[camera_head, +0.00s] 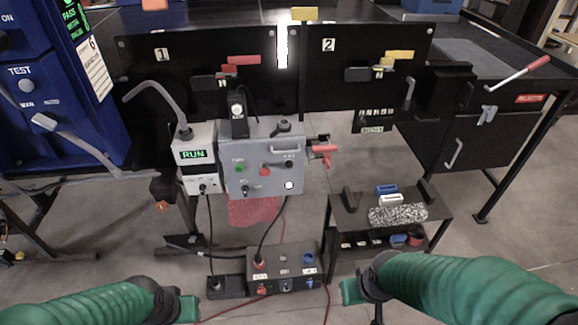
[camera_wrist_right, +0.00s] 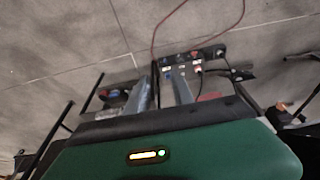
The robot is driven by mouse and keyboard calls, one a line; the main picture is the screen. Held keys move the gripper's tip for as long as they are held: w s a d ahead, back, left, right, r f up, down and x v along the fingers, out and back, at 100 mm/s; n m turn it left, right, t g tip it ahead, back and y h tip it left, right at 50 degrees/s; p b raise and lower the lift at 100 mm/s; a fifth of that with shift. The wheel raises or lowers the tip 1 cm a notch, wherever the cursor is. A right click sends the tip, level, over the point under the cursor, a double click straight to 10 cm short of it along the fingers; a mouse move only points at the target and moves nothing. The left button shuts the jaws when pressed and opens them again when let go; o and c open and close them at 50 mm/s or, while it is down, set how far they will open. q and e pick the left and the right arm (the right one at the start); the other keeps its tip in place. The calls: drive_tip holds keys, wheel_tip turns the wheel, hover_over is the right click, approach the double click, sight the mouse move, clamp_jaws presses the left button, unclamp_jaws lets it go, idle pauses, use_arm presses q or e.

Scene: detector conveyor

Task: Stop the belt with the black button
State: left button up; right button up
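A grey control box (camera_head: 263,160) stands in the middle of the head view. Its front has a green button (camera_head: 239,168), a red button (camera_head: 264,171), a small black control (camera_head: 247,188) at lower left and a white-faced round part (camera_head: 289,185). I cannot tell for sure which is the black button. Beside it, a pale unit with a display (camera_head: 194,154) reads RUN. My left gripper (camera_head: 188,308) is at the bottom, well below the box; its fingers are unclear. My right gripper (camera_head: 352,291) is low, right of the box; the right wrist view shows its fingers (camera_wrist_right: 160,92) apart and empty.
A lower box with cables (camera_head: 284,270) sits on the floor below the control box. A small black table (camera_head: 345,218) with blue and white pieces stands at right. Black panels marked 1 (camera_head: 190,55) and 2 (camera_head: 345,70) stand behind. A blue cabinet (camera_head: 60,130) is at left.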

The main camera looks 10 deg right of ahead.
clamp_jaws()
idle(1.4)
